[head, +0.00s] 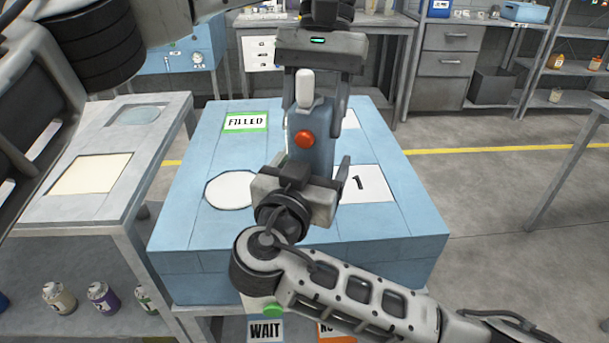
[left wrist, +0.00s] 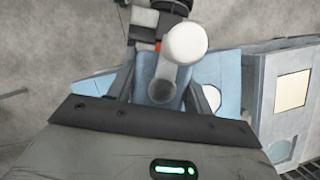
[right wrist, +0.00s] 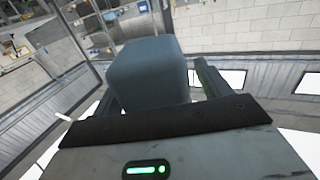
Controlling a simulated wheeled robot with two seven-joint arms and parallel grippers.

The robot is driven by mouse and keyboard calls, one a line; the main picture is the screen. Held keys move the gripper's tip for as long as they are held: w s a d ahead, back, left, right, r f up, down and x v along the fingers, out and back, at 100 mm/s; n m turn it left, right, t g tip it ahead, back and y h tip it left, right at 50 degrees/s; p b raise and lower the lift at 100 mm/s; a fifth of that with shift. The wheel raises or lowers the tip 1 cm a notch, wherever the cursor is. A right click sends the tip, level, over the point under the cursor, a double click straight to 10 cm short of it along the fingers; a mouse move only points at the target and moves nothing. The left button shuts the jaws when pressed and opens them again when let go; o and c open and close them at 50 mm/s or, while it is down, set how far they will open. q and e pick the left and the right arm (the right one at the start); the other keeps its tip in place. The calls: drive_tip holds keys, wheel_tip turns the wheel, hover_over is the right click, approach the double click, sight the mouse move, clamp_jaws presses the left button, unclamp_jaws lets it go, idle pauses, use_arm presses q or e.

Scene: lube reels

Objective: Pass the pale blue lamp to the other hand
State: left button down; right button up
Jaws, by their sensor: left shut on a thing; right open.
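The pale blue lamp (head: 322,149) hangs upright above the blue work table, with a red button on its front and a white knob on top. My left gripper (head: 317,116) comes from above and is shut on its upper body. In the left wrist view the lamp's white knob (left wrist: 184,44) sticks up between the fingers. My right gripper (head: 318,178) reaches up from below and is open, its fingers on either side of the lamp's lower end. The right wrist view shows the lamp's blunt end (right wrist: 150,75) between the fingers; contact cannot be told.
The blue table (head: 400,245) bears a FILLED label (head: 246,122), a white octagon patch (head: 228,190) and a square marked 1 (head: 369,184). A grey side table (head: 120,195) stands at left, with bottles (head: 100,297) below. Open floor lies at right.

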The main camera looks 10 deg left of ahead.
drive_tip(key=shift+w, duration=0.3)
drive_tip(key=c, duration=1.3)
use_arm(q)
drive_tip(key=c, duration=0.5)
unclamp_jaws()
use_arm(e)
drive_tip(key=shift+r, duration=0.1)
use_arm(q)
drive_tip(key=shift+r, duration=0.1)
